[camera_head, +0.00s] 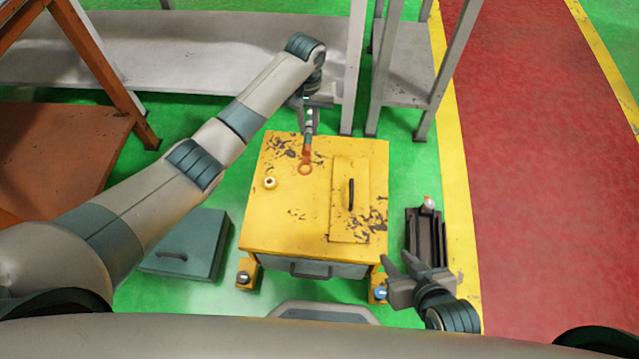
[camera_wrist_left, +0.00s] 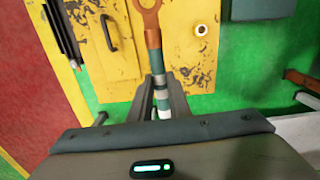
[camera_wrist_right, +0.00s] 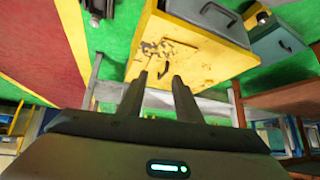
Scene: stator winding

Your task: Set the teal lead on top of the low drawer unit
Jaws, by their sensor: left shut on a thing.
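The teal lead (camera_wrist_left: 156,68) has teal and white bands and an orange-copper ring end. My left gripper (camera_wrist_left: 161,97) is shut on its banded part. In the head view the lead's copper ring (camera_head: 305,169) shows over the far part of the yellow drawer unit's worn top (camera_head: 300,225); I cannot tell whether it touches. My left gripper (camera_head: 309,108) is at that unit's far edge. My right gripper (camera_head: 393,266) is open and empty, low beside the unit's near right corner. It also shows open in the right wrist view (camera_wrist_right: 160,82).
A small pale ring (camera_head: 270,183) and a raised panel with a dark handle (camera_head: 350,193) are on the yellow top. A teal box (camera_head: 190,250) stands left, a dark narrow tray (camera_head: 425,240) right. Grey shelving (camera_head: 405,65) stands behind. The yellow top's near left is clear.

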